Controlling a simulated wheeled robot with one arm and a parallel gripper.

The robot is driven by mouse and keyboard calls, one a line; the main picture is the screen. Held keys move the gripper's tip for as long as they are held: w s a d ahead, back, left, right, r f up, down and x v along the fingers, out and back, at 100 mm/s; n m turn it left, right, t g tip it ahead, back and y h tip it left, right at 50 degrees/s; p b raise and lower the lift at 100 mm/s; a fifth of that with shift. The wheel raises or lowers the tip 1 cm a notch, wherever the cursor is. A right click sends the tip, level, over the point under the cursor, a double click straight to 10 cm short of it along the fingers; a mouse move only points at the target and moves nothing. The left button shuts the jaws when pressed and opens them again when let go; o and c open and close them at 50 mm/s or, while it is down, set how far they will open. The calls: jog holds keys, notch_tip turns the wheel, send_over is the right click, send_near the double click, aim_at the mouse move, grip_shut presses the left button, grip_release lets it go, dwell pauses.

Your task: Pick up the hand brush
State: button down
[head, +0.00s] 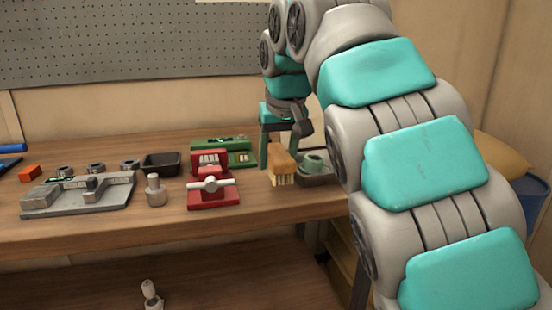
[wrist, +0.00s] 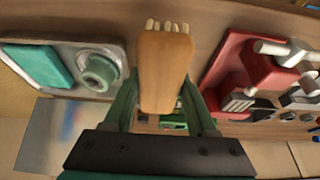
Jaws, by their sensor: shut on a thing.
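The hand brush (head: 282,162) has a tan wooden body and pale bristles. In the head view it is at the right part of the workbench, between the red vise and a small dark tray, with its bristles low near the bench top. I cannot tell whether the bristles touch the bench. In the wrist view the brush (wrist: 163,75) lies between my two green fingers, its bristles at the top of the picture. My gripper (head: 282,140) is shut on the brush; it also shows in the wrist view (wrist: 160,100). My arm hides the right side of the bench.
A red vise (head: 213,190) stands close left of the brush, with a green case (head: 235,152) behind it. A dark tray with a green round part (head: 314,165) is close right. A grey fixture (head: 80,193) and a black bin (head: 161,163) stand farther left. The bench's front edge is near.

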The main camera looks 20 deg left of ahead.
jog(key=s+d+b, duration=0.1)
jog(key=s+d, duration=0.2)
jog(key=s, duration=0.3)
jog(key=s+d+r+b, duration=0.1)
jog(key=s+d, duration=0.3)
jog(key=s, duration=0.2)
jog(key=shift+s+r, duration=0.15)
jog(key=shift+s, duration=0.2)
